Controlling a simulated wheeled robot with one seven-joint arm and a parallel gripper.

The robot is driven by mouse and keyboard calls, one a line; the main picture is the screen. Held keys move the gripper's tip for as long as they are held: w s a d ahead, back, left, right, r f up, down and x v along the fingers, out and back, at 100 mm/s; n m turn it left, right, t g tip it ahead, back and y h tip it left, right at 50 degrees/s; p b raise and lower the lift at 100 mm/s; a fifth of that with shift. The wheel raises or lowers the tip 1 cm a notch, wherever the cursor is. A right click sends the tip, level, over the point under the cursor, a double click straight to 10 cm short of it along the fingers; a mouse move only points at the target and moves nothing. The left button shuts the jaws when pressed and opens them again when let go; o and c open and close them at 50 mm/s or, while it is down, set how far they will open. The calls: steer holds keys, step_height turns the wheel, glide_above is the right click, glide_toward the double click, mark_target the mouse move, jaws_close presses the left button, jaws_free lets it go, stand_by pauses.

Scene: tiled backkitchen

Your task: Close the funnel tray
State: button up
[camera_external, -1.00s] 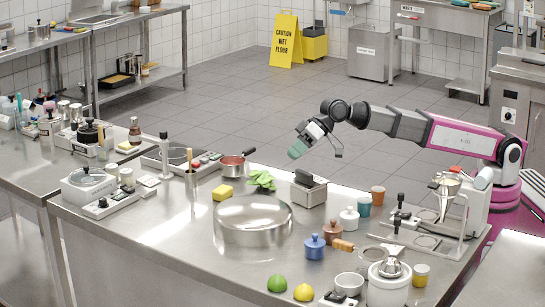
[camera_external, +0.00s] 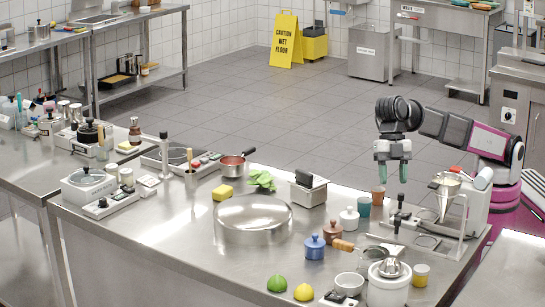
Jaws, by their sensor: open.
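Nothing is between the fingers.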

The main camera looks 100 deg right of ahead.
mark_target(397, 218)
steer(key=shift+n+g, duration=0.3)
steer(key=shift+n, duration=0.2)
steer(key=x, duration=1)
steer(key=shift+s+a+f, duration=0.15)
steer(key=shift+a+f, duration=0.05)
steer(key=shift+a, duration=0.25)
jaws_close()
